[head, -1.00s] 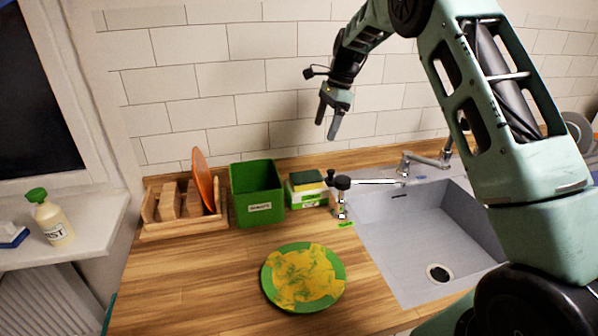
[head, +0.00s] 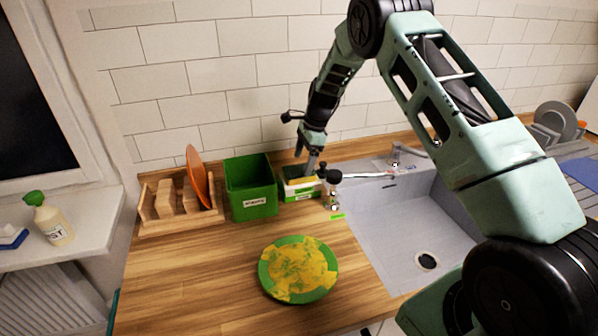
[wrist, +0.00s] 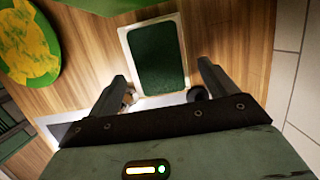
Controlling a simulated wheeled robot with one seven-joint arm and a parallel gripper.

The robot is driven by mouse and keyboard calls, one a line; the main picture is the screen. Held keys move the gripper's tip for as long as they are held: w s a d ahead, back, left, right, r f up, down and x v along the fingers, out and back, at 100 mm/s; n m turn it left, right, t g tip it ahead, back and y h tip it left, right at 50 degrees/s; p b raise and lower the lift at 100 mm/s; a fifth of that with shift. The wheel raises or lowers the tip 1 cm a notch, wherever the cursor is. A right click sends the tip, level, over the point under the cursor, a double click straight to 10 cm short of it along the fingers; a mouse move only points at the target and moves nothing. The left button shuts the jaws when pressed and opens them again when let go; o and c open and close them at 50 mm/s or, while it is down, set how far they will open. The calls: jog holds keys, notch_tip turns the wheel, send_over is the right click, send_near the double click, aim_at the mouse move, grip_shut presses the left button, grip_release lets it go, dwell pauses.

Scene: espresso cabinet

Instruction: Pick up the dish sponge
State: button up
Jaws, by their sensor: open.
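The dish sponge, yellow with a dark green top, sits in a small green-and-white holder (head: 301,195) by the wall. I cannot tell whether the fingers touch the sponge.
A green box (head: 251,190) stands close left of the holder, and a dark-topped bottle (head: 331,190) close right. A dirty green plate (head: 298,270) lies in front. A wooden rack (head: 165,205) holds an orange plate (head: 196,170). The sink (head: 410,225) is at right.

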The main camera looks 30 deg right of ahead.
aim_at(300, 170)
jog(key=shift+p+x, duration=0.85)
jog(key=shift+x, duration=1.1)
jog(key=shift+s, duration=0.1)
jog(key=c, duration=1.1)
jog(key=shift+o, duration=0.2)
notch_tip(300, 170, up, 10)
jog(key=b, duration=0.3)
jog(key=shift+b, duration=0.4)
jog(key=shift+o, duration=0.3)
jog(key=shift+a+p, duration=0.1)
jog(key=shift+p, duration=1.25)
